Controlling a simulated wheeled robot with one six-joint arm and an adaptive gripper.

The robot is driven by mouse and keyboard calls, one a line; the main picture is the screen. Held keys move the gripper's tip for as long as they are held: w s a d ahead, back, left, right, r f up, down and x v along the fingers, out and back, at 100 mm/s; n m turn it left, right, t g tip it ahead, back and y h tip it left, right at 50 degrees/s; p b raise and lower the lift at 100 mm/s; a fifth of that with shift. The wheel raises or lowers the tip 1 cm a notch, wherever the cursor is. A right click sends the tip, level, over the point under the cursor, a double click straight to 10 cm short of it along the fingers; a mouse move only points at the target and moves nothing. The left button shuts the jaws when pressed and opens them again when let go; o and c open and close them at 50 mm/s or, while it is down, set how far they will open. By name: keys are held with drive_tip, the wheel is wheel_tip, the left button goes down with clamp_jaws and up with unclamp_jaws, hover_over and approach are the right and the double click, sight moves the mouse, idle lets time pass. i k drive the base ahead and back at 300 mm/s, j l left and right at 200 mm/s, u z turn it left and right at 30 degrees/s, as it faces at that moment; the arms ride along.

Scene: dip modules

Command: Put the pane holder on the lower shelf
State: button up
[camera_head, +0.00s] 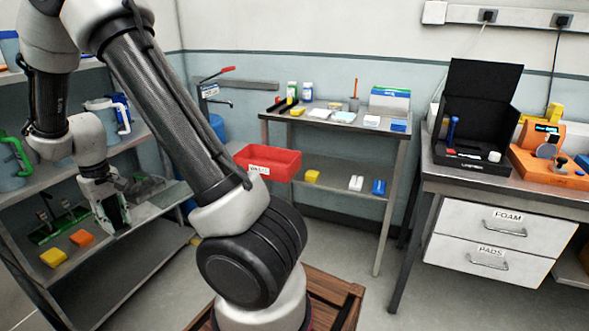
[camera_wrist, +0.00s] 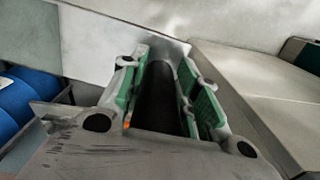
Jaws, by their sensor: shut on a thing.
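My gripper (camera_head: 117,217) hangs at the shelf rack on the left, over a grey shelf board. In the wrist view its two green-padded fingers (camera_wrist: 162,95) are shut on a dark, rounded bar (camera_wrist: 160,98), which I take to be part of the pane holder. The rest of the held thing is hidden by the fingers and palm. In the head view the held thing is too small to make out, and I cannot tell whether it touches the shelf. A lower shelf (camera_head: 140,272) of the rack lies below, with its visible part bare.
Green items with dark uprights (camera_head: 62,222), a yellow block (camera_head: 54,257) and an orange block (camera_head: 82,238) sit left of my gripper. Jugs (camera_head: 12,162) stand on the shelf above. A red bin (camera_head: 270,163) is right of my arm. Blue rolls (camera_wrist: 25,95) show in the wrist view.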

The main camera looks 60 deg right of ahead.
sight(333, 183)
drive_tip(key=i+l+z, duration=0.15)
drive_tip(key=z, duration=0.35)
drive_tip(key=i+l+z, duration=0.1)
drive_tip(key=z, duration=0.4)
drive_tip(key=i+z, duration=0.2)
drive_tip(key=z, duration=0.25)
drive_tip(key=i+z, duration=0.15)
drive_tip(key=z, duration=0.35)
